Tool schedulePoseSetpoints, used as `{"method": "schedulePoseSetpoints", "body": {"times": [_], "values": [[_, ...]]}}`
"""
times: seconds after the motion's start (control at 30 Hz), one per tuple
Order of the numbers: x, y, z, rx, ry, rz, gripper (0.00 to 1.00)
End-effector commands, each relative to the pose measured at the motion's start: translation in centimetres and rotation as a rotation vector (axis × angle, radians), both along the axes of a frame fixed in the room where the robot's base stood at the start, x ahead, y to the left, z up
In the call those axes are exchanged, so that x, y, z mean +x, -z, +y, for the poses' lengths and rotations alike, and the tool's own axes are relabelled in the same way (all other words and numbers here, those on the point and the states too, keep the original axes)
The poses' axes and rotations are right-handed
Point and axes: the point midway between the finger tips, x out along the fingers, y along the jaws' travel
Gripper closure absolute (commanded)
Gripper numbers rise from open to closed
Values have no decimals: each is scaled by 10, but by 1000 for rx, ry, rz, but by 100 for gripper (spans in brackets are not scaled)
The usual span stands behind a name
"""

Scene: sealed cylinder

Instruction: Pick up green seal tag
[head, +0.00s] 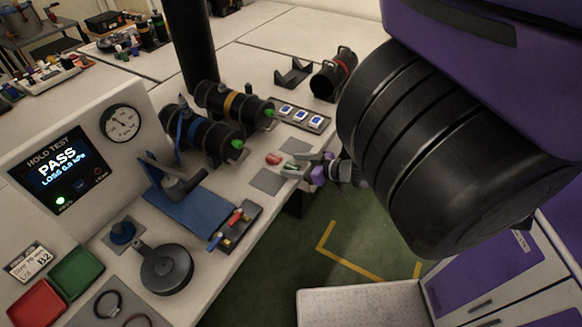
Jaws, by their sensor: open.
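A small green tag (291,166) shows at the front edge of the bench, beside a red tag (273,159). My gripper (294,170) comes in from the right at bench height. Its open fingers are at the green tag, one seeming to lie on either side of it. The picture is too small to tell whether they touch it. Part of the tag is hidden by the fingers.
A grey pad (267,181) lies left of my gripper. The tester screen (62,171) reads PASS.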

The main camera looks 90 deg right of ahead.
Motion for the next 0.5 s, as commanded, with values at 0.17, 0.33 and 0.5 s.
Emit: {"method": "schedulePoseSetpoints", "body": {"times": [0.17,0.33,0.5], "values": [[0,0,0,0,0,0,45],[0,0,0,0,0,0,79],[0,0,0,0,0,0,98]]}}
